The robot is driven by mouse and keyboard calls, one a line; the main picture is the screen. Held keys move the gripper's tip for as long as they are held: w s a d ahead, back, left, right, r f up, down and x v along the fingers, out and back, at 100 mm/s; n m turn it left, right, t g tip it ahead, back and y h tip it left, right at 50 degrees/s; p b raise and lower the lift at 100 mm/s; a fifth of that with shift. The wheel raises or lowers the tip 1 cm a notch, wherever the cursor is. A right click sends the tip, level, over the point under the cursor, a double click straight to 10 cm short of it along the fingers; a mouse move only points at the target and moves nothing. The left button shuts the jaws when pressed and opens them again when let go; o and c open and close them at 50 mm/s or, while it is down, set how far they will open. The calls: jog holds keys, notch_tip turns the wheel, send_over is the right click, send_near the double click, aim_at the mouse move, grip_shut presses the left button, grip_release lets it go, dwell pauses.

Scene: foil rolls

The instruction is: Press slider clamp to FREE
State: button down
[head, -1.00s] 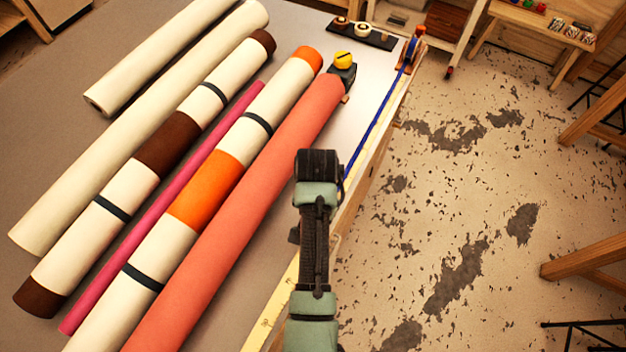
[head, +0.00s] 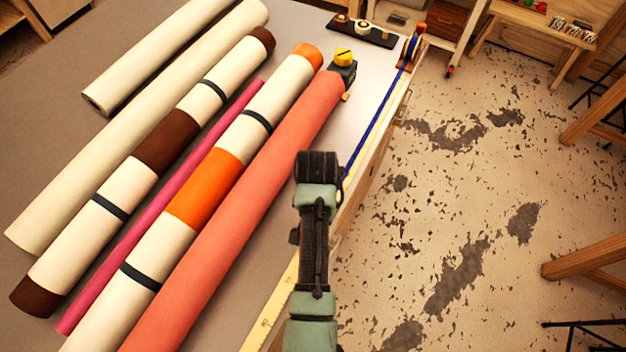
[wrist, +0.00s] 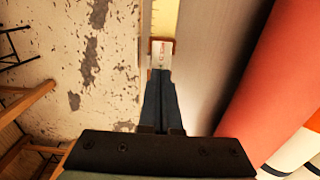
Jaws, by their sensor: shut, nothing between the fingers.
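In the wrist view, a small block with a pale, red-marked face and brown edges (wrist: 161,50) sits at the end of a yellow ruler strip on the table edge. It looks like the slider clamp, but its lettering is too small to read. My gripper (wrist: 161,76) is shut and empty, its dark fingertips at the block's near side and partly overlapping it in view. I cannot tell whether they touch it. In the head view my wrist and arm hide the fingers and the block.
A coral roll (head: 240,210) lies left of my arm, with several other rolls beyond it. A blue strip (head: 376,122) runs along the table edge to a wooden-and-orange fitting (head: 413,46). A black device with a yellow knob (head: 343,68) stands at the coral roll's far end. Speckled floor (head: 470,200) lies right.

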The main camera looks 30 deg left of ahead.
jog(key=shift+s+f+b, duration=0.1)
jog(key=shift+f+b, duration=0.25)
jog(key=shift+f, duration=0.2)
jog(key=shift+r, duration=0.15)
notch_tip(320, 180, up, 7)
jog(key=p, duration=0.7)
jog(key=shift+p, duration=0.3)
dwell(0.4)
